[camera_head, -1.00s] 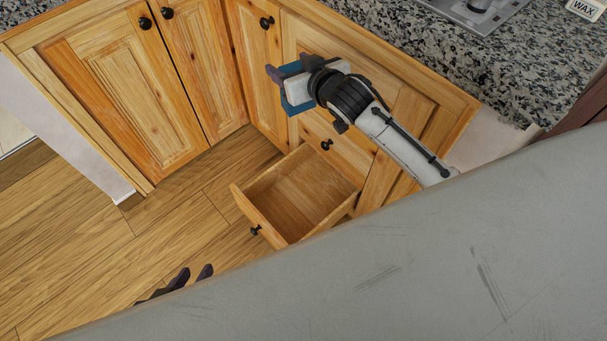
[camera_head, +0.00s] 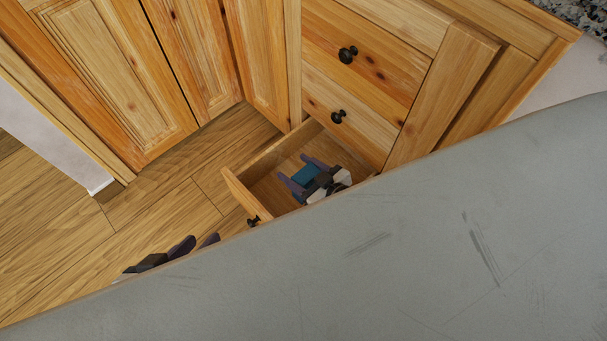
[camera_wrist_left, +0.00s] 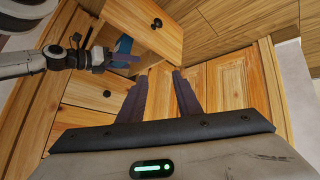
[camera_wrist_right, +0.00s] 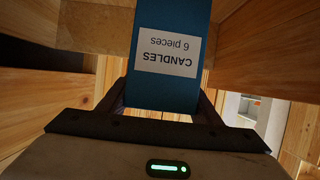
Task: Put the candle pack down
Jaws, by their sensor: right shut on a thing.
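The candle pack (camera_head: 305,176) is a blue box. In the right wrist view the pack (camera_wrist_right: 165,90) has a white label reading "CANDLES 6 pieces". My right gripper (camera_head: 302,176) is shut on it, over or inside the open wooden drawer (camera_head: 240,193). Whether the pack touches the drawer floor cannot be seen. The left wrist view also shows the blue pack (camera_wrist_left: 123,46) at the drawer. My left gripper (camera_head: 195,243) is apart from the drawer, low beside the counter edge; its fingers (camera_wrist_left: 160,76) are spread and empty.
A grey surface (camera_head: 400,240) fills the lower right and hides part of the drawer and my arms. Closed drawers with black knobs (camera_head: 348,54) stand behind the open one. Cabinet doors (camera_head: 110,70) are at left. The wooden floor (camera_head: 150,220) is clear.

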